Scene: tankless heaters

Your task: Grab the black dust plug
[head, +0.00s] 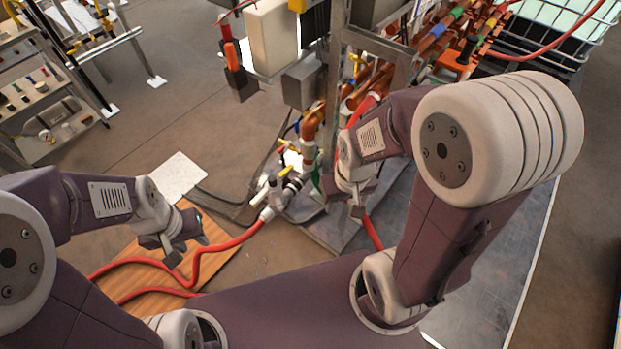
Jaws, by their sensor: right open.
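A small black piece (293,186), which may be the black dust plug, sits at the white and grey valve fitting (270,190) low on the pipework in the middle. It is too small to identify for certain. My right gripper (357,208) is open, to the right of this fitting and apart from it in the picture. My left gripper (187,250) is at the lower left, above the wooden board, with its fingers apart and nothing seen between them. It is well left of the fitting.
A red hose (215,250) runs from the fitting across the wooden board (215,270). Copper pipes (312,123) and a metal frame (340,45) rise behind. A shelf cart (45,100) stands at the upper left. Brown floor between is mostly clear.

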